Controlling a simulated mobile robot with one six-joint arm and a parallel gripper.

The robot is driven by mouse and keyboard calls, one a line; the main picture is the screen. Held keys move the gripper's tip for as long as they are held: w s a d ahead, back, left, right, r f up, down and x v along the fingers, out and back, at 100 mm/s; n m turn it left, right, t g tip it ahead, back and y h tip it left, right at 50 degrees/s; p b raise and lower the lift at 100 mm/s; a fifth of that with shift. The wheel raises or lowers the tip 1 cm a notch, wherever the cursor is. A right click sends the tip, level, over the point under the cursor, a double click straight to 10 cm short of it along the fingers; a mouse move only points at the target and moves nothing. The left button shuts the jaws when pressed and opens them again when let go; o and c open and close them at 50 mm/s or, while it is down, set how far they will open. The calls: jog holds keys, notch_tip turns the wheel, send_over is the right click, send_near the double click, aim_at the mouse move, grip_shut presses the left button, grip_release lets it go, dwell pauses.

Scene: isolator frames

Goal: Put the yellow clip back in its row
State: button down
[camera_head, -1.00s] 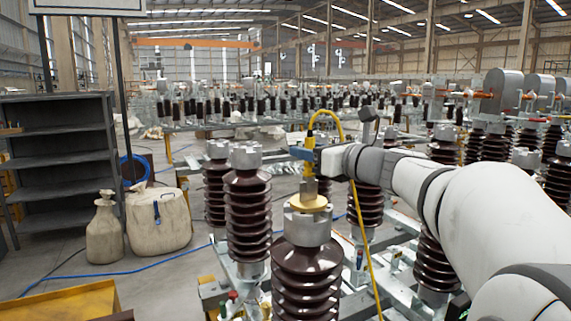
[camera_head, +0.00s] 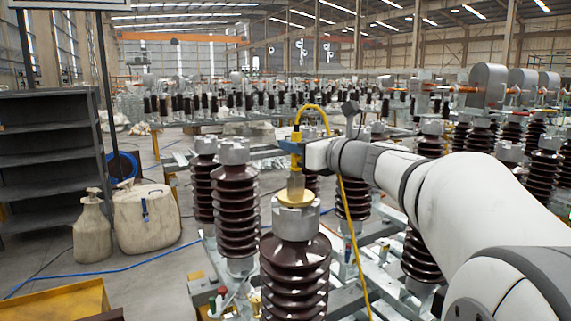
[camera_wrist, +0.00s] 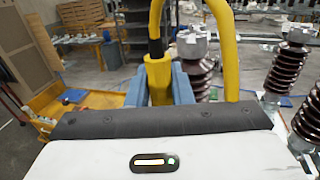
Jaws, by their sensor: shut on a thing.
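My gripper (camera_head: 296,152) has blue fingers and is shut on a yellow clip-like piece (camera_head: 296,138) with a yellow cable looping from its top. In the wrist view this yellow piece (camera_wrist: 158,75) stands upright between the two blue fingers. Below it a metal stem runs down to a yellow disc (camera_head: 297,198) on the grey cap of the nearest brown insulator (camera_head: 296,265). I cannot tell whether stem and disc are joined to the held piece. Small red and green pieces (camera_head: 221,293) sit low by the insulators. No clip row shows clearly.
Brown ribbed insulators (camera_head: 235,205) crowd around my arm on metal frames. The yellow cable (camera_head: 357,255) hangs down beside the nearest insulator. Dark shelves (camera_head: 50,155), two sacks (camera_head: 145,220) and a yellow-edged box (camera_head: 60,300) are at left. Some floor at left is bare.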

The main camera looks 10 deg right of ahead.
jog(key=shift+r, duration=0.1)
notch_tip(320, 180, up, 10)
jog(key=shift+f, duration=0.1)
dwell(0.3)
